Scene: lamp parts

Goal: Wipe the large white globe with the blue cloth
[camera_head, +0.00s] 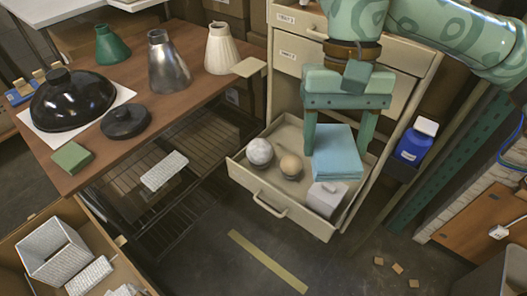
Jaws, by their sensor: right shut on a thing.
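My right gripper (338,149) reaches down from the top right over an open drawer. Its two green fingers are shut on the blue cloth (338,167), a thick folded block, one finger at each side. I cannot tell whether the cloth rests on the drawer floor or hangs just above it. The white globe (259,151), with a grey mottled surface, sits in the left part of the drawer, apart from the gripper and the cloth. My left gripper is not in view.
A wooden table (190,100) with lampshades stands left.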

